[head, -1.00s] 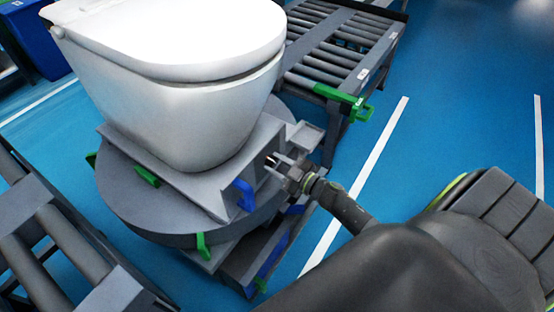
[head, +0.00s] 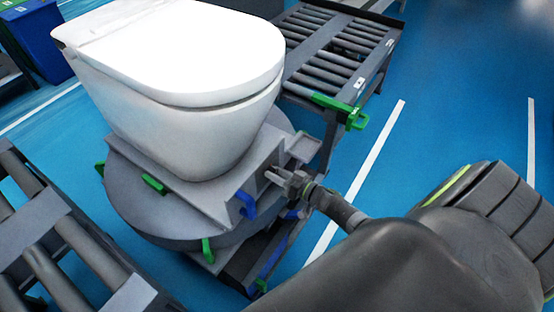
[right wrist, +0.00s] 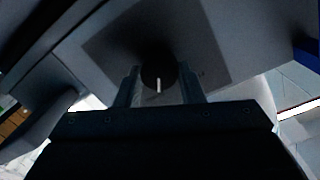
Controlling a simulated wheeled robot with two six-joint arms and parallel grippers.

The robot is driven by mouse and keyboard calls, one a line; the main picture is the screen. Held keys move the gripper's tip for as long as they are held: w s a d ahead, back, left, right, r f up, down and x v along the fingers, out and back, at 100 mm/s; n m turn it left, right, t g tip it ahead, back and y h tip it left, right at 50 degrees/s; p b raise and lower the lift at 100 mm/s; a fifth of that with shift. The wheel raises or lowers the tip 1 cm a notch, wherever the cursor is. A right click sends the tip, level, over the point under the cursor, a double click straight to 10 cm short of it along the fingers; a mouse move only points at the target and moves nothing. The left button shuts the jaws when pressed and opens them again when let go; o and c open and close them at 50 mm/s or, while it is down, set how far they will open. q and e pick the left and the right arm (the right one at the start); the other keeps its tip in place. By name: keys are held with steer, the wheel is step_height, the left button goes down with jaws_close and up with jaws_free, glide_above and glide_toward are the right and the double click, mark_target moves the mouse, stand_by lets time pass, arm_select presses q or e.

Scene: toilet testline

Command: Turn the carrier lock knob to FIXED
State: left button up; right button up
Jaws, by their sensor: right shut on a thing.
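The carrier lock knob (right wrist: 159,72) is a dark round knob with a white pointer line in the right wrist view. It sits on a darker square patch of the grey carrier (head: 200,199). The pointer line stands upright in that view. My right gripper (right wrist: 160,92) is shut on the knob, one finger on each side. In the head view my right gripper (head: 273,177) reaches the carrier's right face, and its fingers hide the knob. A white toilet (head: 200,120) stands on the carrier. Any FIXED lettering is too dark or small to read. My left gripper is not in view.
The carrier rests on a round grey turntable (head: 140,205). A blue handle (head: 247,204) sticks out left of my right gripper. A roller conveyor (head: 335,45) with a green stop (head: 340,106) stands behind; another conveyor (head: 60,240) is at lower left. Blue floor is open at right.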

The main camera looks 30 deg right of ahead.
steer(key=shift+m, duration=0.8)
steer(key=o, duration=1)
steer(key=p+v, duration=0.1)
steer(key=v, duration=1.6)
steer(key=shift+d, duration=0.25)
steer(key=shift+s, duration=0.1)
